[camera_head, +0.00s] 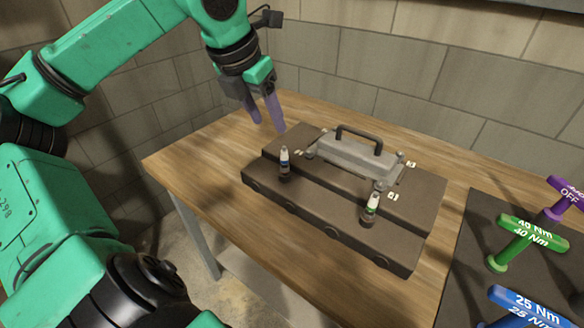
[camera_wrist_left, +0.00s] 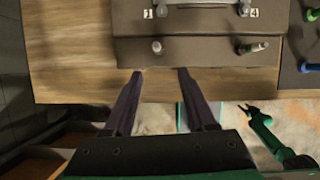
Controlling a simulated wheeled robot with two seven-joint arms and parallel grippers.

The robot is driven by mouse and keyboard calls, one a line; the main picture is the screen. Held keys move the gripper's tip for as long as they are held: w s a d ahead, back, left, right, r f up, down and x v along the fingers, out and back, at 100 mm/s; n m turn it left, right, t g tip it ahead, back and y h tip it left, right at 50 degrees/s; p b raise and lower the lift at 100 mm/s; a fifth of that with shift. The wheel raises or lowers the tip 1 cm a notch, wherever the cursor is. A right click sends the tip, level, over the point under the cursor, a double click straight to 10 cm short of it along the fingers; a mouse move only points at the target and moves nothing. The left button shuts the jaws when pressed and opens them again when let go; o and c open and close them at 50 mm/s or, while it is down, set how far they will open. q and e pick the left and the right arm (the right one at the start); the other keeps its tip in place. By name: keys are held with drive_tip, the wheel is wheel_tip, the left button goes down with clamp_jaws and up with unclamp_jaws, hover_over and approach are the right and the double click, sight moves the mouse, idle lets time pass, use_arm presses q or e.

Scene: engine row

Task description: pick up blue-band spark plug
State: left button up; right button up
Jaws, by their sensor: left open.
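The blue-band spark plug (camera_head: 284,160) stands upright in the left front of the dark engine block (camera_head: 325,232). In the left wrist view its pale top (camera_wrist_left: 157,47) shows from above; its band is not clear there. My left gripper (camera_head: 267,126) is open and empty, above and behind the block's left end in the head view. In the left wrist view its fingertips (camera_wrist_left: 160,72) are apart, with the plug just beyond the gap. A small green arm with a dark end, apparently my right gripper (camera_wrist_left: 252,110), shows low; its jaws are too small to read.
A green-band spark plug (camera_head: 372,205) stands at the block's right front. A grey cover with a dark handle (camera_head: 358,156) lies on the block. Green, blue and purple torque tools (camera_head: 525,238) stand on a dark mat at right. The wooden table (camera_head: 195,150) is clear at left.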

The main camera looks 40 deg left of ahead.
use_arm(q)
drive_tip(key=p, duration=0.1)
hover_over(282, 150)
drive_tip(key=s+d, duration=0.1)
drive_tip(key=s, duration=0.2)
wheel_tip(282, 150, down, 5)
drive_tip(key=p+x, duration=0.1)
drive_tip(key=x, duration=0.1)
drive_tip(key=p+x, duration=0.1)
drive_tip(key=x, duration=0.2)
drive_tip(key=a+p+x, duration=0.1)
drive_tip(key=p+x, duration=0.1)
drive_tip(key=x, duration=0.1)
drive_tip(key=shift+w, duration=0.1)
drive_tip(key=shift+w+d+f, duration=0.15)
drive_tip(key=shift+w+f, duration=0.1)
drive_tip(key=shift+f, duration=0.2)
clamp_jaws()
use_arm(e)
drive_tip(key=r, duration=0.2)
drive_tip(key=s+r, duration=0.1)
drive_tip(key=r, duration=0.2)
drive_tip(key=shift+a, duration=0.1)
